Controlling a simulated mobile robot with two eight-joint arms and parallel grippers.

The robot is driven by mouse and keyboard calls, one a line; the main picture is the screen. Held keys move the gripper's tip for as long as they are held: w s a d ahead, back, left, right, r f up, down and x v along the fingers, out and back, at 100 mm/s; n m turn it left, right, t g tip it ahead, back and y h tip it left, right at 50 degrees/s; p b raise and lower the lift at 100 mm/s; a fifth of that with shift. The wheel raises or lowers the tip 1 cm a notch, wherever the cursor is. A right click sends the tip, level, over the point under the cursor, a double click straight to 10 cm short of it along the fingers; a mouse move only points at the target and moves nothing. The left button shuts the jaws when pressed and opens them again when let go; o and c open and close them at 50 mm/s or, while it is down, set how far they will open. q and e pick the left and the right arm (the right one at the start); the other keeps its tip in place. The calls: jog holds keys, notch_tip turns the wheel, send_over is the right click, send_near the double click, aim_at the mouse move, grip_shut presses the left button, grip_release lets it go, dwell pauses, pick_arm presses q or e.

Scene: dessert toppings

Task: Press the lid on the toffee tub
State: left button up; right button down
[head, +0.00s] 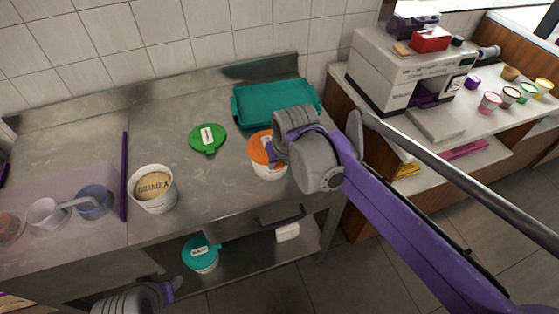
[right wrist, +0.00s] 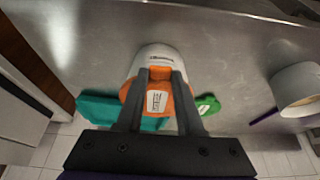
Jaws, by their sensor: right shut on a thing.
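The toffee tub appears to be the white tub (head: 268,172) near the counter's right front edge; its print is too small to read. It also shows in the right wrist view (right wrist: 160,55). An orange lid (head: 259,146) with a white label covers its top; I cannot tell whether it is fully seated. My right gripper (head: 272,150) is shut on the lid's orange tab, which shows between the fingers in the right wrist view (right wrist: 160,73). My left gripper (head: 175,286) is low at the bottom edge, below the counter front; its fingers are unclear.
A green lid (head: 208,138) lies mid-counter, and an open granola tub (head: 153,202) stands left of it. A teal tray (head: 240,115) is behind the orange lid. A purple bar (head: 124,176) lies further left. A teal-lidded tub (head: 201,262) is on the lower shelf.

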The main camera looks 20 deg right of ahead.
pick_arm(q)
jog(key=shift+f, duration=0.1)
pick_arm(e)
jog(key=shift+f, duration=0.25)
dwell(0.3)
grip_release()
dwell(0.6)
jog(key=shift+r+p, duration=1.85)
jog(key=shift+r, duration=1.2)
pick_arm(q)
jog(key=r, duration=0.1)
jog(key=w+r, duration=0.1)
jog(key=r, duration=0.3)
jog(key=shift+w+r, duration=0.1)
jog(key=shift+w, duration=0.3)
pick_arm(e)
grip_shut()
